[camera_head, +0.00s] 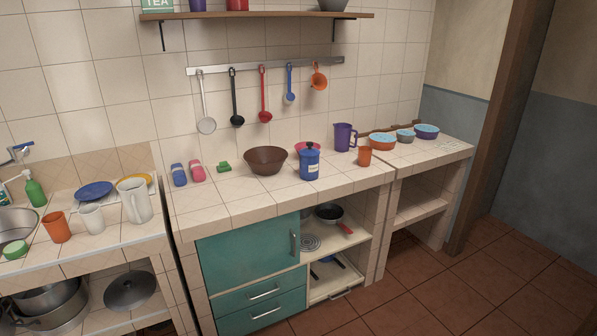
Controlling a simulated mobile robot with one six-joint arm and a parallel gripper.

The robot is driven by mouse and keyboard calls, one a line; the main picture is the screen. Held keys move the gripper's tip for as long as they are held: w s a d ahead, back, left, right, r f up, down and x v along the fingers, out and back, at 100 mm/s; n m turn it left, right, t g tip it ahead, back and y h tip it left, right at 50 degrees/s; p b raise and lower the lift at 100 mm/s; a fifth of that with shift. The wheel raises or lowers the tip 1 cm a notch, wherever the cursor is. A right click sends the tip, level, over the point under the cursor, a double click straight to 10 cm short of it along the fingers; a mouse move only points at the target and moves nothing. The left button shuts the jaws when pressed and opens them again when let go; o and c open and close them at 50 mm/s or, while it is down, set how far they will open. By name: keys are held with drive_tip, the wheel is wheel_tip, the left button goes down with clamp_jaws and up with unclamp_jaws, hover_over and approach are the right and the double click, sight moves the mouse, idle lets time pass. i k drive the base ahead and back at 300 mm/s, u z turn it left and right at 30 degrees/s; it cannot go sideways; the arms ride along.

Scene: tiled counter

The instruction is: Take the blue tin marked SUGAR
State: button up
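The lettering on the label is too small to read. A brown bowl stands just left of the tin, and a pink or red bowl is partly hidden behind it. My gripper is not in this view.
The brown bowl (266,161), red bowl (299,147), orange cup (365,156) and purple jug (343,137) stand near the tin. Utensils hang from a wall rail (265,66) above. The counter's front left is bare. Open shelves and teal cupboard doors (248,259) lie below.

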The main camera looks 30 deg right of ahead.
sight(308, 166)
drive_tip(key=z, duration=0.15)
drive_tip(key=i, duration=0.9)
drive_tip(key=u, duration=0.05)
